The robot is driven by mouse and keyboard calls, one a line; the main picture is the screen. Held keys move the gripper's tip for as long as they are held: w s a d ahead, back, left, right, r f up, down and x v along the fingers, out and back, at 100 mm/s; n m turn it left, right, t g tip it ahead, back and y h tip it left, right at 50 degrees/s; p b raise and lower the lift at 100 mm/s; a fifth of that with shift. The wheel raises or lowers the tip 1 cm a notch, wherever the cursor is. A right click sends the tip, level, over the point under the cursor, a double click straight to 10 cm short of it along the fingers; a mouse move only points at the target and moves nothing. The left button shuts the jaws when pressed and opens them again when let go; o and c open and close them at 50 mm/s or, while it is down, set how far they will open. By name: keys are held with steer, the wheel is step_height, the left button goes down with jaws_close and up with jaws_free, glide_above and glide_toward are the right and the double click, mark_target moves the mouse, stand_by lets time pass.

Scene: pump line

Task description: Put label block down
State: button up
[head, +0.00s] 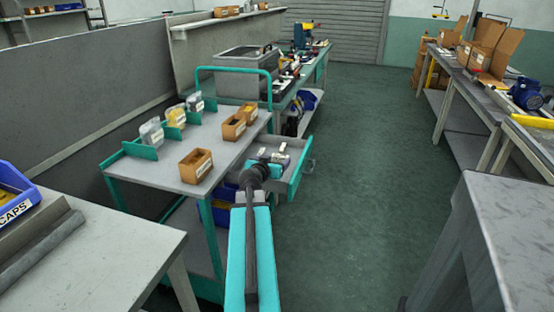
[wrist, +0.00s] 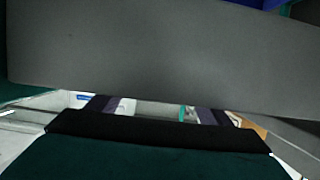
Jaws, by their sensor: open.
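My gripper (head: 271,160) is at the open drawer (head: 296,178) on the right side of the grey and teal cart (head: 222,150). In the wrist view its two dark fingers (wrist: 160,110) stand apart, so it is open. Small pale pieces (head: 283,148) show in the drawer just beyond the gripper. I cannot tell which of them, if any, is the label block. In the wrist view a large grey surface (wrist: 150,55) fills the upper part and hides most of what lies beyond. A pale patch and a teal bit show between the fingers, too little to name.
Open cardboard bins (head: 196,166) and clear containers (head: 152,132) stand on the cart top. A workbench (head: 90,250) with a blue CAPS bin (head: 14,196) is at left. A grey surface (head: 490,240) is at right. The green floor (head: 350,200) between is clear.

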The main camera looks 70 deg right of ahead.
steer(key=v, duration=0.3)
steer(key=shift+a+r, duration=0.1)
steer(key=shift+a, duration=0.25)
steer(key=shift+r+p, duration=0.2)
steer(key=shift+p, duration=0.1)
steer(key=shift+a+p, duration=0.1)
steer(key=shift+p, duration=0.55)
steer(key=p+v, duration=0.1)
steer(key=p, duration=0.4)
steer(key=shift+a+r+p, duration=0.15)
steer(key=shift+a+p, duration=0.2)
steer(key=shift+p, duration=0.05)
steer(key=shift+a+p, duration=0.2)
steer(key=shift+p, duration=0.6)
